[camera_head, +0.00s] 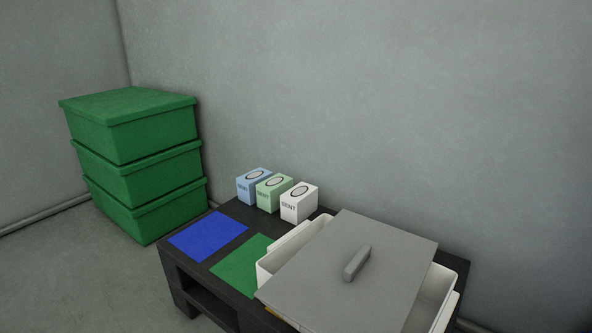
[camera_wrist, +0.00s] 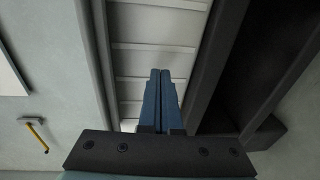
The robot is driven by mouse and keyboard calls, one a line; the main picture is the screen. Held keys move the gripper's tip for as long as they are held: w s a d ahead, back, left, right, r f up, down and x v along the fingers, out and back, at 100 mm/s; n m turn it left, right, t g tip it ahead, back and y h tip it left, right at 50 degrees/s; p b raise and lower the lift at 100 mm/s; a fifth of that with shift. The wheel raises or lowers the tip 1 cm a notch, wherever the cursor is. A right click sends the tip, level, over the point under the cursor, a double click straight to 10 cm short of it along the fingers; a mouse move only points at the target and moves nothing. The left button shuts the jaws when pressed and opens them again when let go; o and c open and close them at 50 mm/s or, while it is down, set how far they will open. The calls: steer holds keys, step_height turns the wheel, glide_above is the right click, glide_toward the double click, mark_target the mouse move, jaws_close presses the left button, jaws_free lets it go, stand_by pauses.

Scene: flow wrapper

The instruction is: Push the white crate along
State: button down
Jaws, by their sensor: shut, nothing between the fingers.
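The white crate (camera_head: 287,247) stands on the dark table in the head view, at the lower right. A flat grey lid (camera_head: 320,262) with a raised handle lies skewed over it and hides most of its inside. White walls show at its left and right. My gripper (camera_wrist: 160,72) shows only in the wrist view; its two blue fingers are together, with nothing between them. Beyond the fingers is a white ribbed surface (camera_wrist: 150,60) between dark grey bars; I cannot tell whether it belongs to the crate, nor whether the fingers touch it.
The dark table (camera_head: 215,208) carries a blue mat (camera_head: 208,236) and a green mat (camera_head: 240,266) left of the crate. Three small boxes, blue, green and white (camera_head: 299,203), stand behind. Stacked green bins (camera_head: 150,165) stand on the floor. A yellow-handled tool (camera_wrist: 36,135) shows at left in the wrist view.

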steer(key=shift+r+b+x, duration=0.3)
steer(key=shift+b+x, duration=0.85)
steer(key=shift+x, duration=1.8)
steer(key=shift+r+b+x, duration=0.35)
steer(key=shift+b+x, duration=0.75)
steer(key=shift+x, duration=1.8)
steer(key=shift+r+b+x, duration=0.3)
steer(key=shift+b+x, duration=0.85)
steer(key=shift+x, duration=1.8)
steer(key=shift+f+p+v, duration=0.15)
steer(key=shift+p+v, duration=0.45)
steer(key=shift+v, duration=0.9)
steer(key=shift+f+p+v, duration=0.15)
steer(key=shift+p+v, duration=0.5)
steer(key=shift+v, duration=0.85)
steer(key=shift+f+p+v, duration=0.2)
steer(key=shift+p+v, duration=0.4)
steer(key=shift+v, duration=0.9)
steer(key=shift+a, duration=0.1)
